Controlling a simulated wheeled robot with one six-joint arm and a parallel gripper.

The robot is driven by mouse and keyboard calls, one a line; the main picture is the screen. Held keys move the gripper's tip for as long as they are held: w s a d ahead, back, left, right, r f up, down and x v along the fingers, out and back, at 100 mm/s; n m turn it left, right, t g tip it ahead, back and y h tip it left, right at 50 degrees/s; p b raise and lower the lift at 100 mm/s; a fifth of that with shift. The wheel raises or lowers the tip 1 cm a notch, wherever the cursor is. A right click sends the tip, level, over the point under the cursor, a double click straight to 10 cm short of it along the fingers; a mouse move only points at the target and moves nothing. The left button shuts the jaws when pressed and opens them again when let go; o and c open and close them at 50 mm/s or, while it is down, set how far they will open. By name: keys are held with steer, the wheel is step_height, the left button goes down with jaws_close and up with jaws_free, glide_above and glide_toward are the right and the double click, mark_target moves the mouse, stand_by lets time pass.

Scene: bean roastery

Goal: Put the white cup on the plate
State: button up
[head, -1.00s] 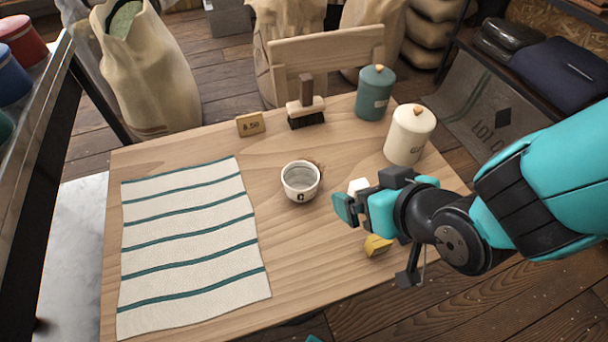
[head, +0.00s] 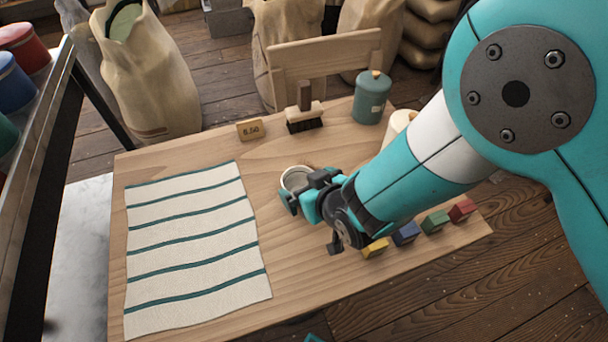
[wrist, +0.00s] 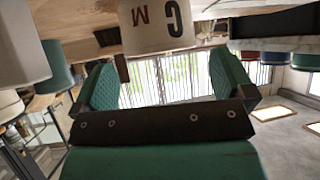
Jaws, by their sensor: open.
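The white cup (head: 292,178) stands upright on the wooden table in the head view, partly hidden behind my gripper (head: 299,197). In the wrist view the lettered cup (wrist: 150,32) shows at the top edge, cut off, just past the fingertips and centred between them. My gripper (wrist: 165,85) is open, its two green fingers apart with nothing seen between them. In the head view it is close beside the cup on the near right side; I cannot tell whether they touch. I see no plate in either view.
A striped cloth (head: 190,235) covers the table's left. A price card (head: 250,129), a brush (head: 304,115) and a teal canister (head: 371,97) stand at the back. A cream canister (head: 398,124) is partly behind my arm. Several coloured blocks (head: 406,234) line the right front edge.

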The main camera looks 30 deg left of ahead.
mark_target(292, 175)
steer(key=p+x, duration=0.1)
steer(key=x, duration=0.4)
steer(key=shift+d, duration=0.1)
steer(key=c, duration=1)
steer(key=shift+o, duration=0.2)
steer(key=shift+r, duration=0.1)
